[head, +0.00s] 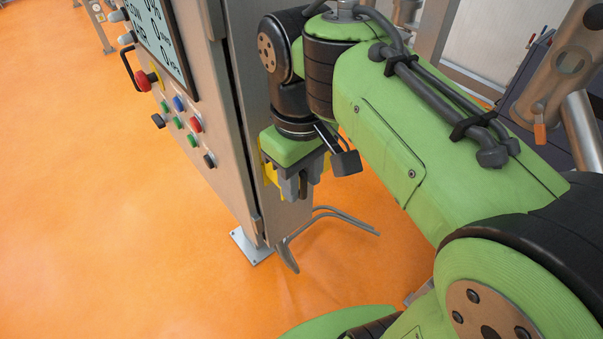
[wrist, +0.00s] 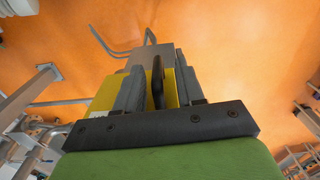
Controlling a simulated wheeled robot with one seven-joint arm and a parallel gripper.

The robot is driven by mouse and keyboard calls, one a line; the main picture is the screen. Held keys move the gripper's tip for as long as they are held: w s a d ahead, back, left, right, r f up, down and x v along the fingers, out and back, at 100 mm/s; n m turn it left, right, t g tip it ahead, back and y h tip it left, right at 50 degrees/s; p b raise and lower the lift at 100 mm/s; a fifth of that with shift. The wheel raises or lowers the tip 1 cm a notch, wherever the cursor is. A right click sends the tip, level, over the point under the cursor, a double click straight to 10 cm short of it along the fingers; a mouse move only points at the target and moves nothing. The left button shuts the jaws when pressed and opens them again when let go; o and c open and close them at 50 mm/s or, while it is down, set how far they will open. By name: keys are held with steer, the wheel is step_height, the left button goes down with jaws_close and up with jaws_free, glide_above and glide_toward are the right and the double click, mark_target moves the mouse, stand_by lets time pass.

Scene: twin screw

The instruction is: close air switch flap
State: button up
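The air switch is a yellow part on the side of the grey cabinet, mostly hidden behind my gripper (head: 297,188) in the head view, where a yellow edge (head: 271,175) shows. In the wrist view its yellow body (wrist: 104,97) lies beyond and between the fingers. A black upright flap or handle (wrist: 157,78) stands between the two grey fingers of my gripper (wrist: 158,88). The fingers are apart, with yellow showing between them and the black part. I cannot tell whether either finger touches it. Whether the flap is open or shut is unclear.
The tall grey cabinet (head: 225,120) has a screen (head: 160,35), a red emergency button (head: 143,81) and several coloured buttons on its front. Grey hoses (head: 325,215) hang below the switch. Metal posts stand at the right.

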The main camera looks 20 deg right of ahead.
steer(key=shift+d, duration=0.1)
step_height(320, 180, up, 16)
steer(key=p, duration=0.3)
steer(key=shift+f, duration=0.15)
